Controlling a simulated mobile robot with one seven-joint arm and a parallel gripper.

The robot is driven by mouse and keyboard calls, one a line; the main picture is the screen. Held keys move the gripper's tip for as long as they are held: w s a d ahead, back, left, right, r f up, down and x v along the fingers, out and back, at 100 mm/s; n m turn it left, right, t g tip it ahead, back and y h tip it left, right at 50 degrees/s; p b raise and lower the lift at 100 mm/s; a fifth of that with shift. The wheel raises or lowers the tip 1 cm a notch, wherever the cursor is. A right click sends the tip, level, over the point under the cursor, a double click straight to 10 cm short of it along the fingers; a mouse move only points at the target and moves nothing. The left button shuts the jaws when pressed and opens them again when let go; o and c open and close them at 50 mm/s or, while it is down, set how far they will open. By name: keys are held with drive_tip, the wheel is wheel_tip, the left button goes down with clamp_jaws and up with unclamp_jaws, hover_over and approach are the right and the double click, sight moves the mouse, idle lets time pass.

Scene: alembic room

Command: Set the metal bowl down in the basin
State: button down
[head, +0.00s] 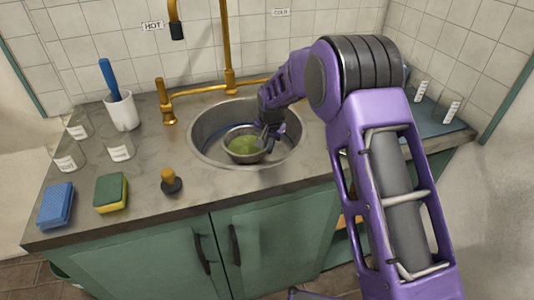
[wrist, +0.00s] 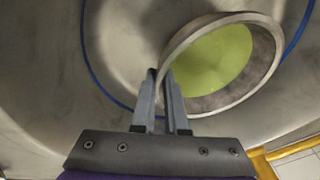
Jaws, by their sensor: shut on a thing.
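The metal bowl (head: 262,155), with yellow-green contents, is inside the round steel basin (head: 200,122). In the wrist view the bowl (wrist: 205,103) lies to the right of my fingers, with the basin's metal (wrist: 120,45) around it. My gripper (head: 268,132) reaches into the basin from the right. In the wrist view my gripper (wrist: 162,75) is shut on the bowl's near-left rim. The bowl's underside is hidden, so I cannot tell whether it touches the basin floor.
A blue line (wrist: 86,60) curves around the bowl inside the basin. A brass faucet (head: 228,80) stands behind.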

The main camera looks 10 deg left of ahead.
drive_tip(key=shift+f, duration=1.25)
drive_tip(key=c, duration=0.9)
unclamp_jaws()
drive_tip(key=shift+c, duration=0.2)
drive_tip(key=p+v, duration=0.1)
drive_tip(key=v, duration=1.1)
